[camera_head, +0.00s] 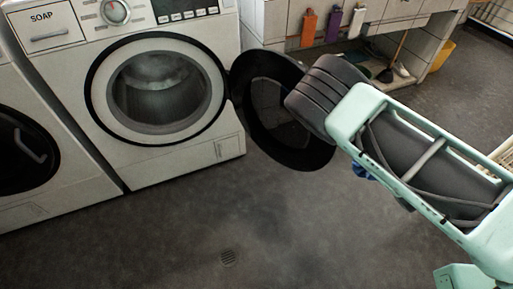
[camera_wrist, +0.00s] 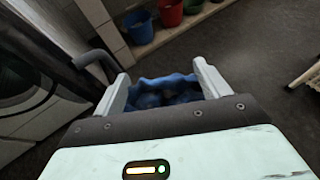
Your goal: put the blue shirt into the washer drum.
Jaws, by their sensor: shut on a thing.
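The blue shirt (camera_wrist: 163,92) is bunched between the two fingers of my gripper (camera_wrist: 160,90) in the wrist view, and the gripper is shut on it. In the head view only a small piece of the shirt (camera_head: 362,171) shows below my arm; my arm hides the rest. The white washer (camera_head: 205,150) stands at the left of centre with its round door (camera_head: 268,130) swung open to the right. Its drum (camera_head: 160,90) looks empty. My arm's dark wrist overlaps the right edge of the open door in the picture, and the shirt is outside the drum.
A second machine with a closed dark door (camera_head: 22,150) stands at the left. A tiled sink counter with coloured bottles (camera_head: 333,25) is at the back. Red (camera_wrist: 171,12) and blue (camera_wrist: 139,27) buckets show in the wrist view. The grey floor (camera_head: 150,235) in front is clear.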

